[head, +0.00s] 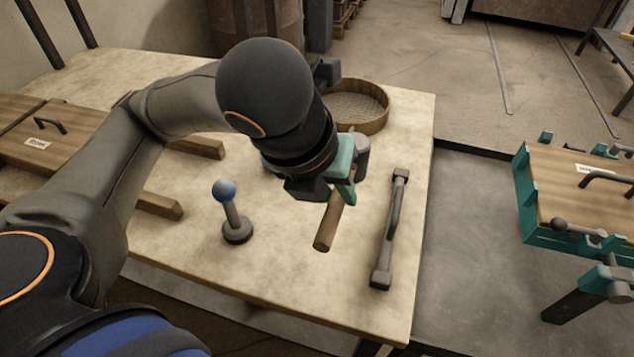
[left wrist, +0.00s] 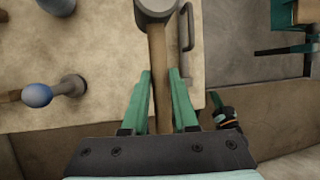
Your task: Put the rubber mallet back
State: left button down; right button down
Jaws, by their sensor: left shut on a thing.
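The rubber mallet has a grey head (head: 362,152) and a wooden handle (head: 326,232). My left gripper (head: 343,182) is shut on the handle, with the handle running between its teal fingers. In the left wrist view the mallet head (left wrist: 155,8) is at the top edge and partly cut off, and the handle (left wrist: 158,60) points down into the gripper (left wrist: 161,85). I cannot tell if the mallet touches the table. A small black, orange and teal part (left wrist: 228,118), likely my right gripper, shows in the left wrist view; its fingers are unclear.
The pale table (head: 290,280) also bears a round sieve (head: 372,120), a dark bar handle (head: 390,225), a blue-knobbed tool (head: 230,210) and wooden boards (head: 60,140) at left. A teal-framed wooden box (head: 560,190) stands at right, across a dark floor gap.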

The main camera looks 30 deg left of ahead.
pick_arm(q)
jog(key=shift+w+a+f+p, duration=0.1)
jog(key=shift+w+a+p, duration=0.2)
jog(key=shift+a, duration=0.1)
jog(key=shift+w+a+p, duration=0.1)
jog(key=shift+w+p, duration=0.25)
jog(key=shift+p, duration=0.35)
jog(key=w+a+f, duration=0.1)
jog(key=a+f, duration=0.1)
jog(key=w+a+f, duration=0.2)
jog(key=f, duration=0.1)
jog(key=w+a+f, duration=0.2)
jog(key=shift+w+a+f, duration=0.1)
jog(key=shift+w+f, duration=0.05)
jog(key=shift+f, duration=0.1)
jog(key=shift+w+a+f, duration=0.1)
jog(key=shift+f, duration=0.8)
jog(key=shift+w+a+f, duration=0.1)
jog(key=shift+f, duration=0.8)
jog(key=c, duration=0.9)
grip_release()
jog(key=shift+o, duration=1.1)
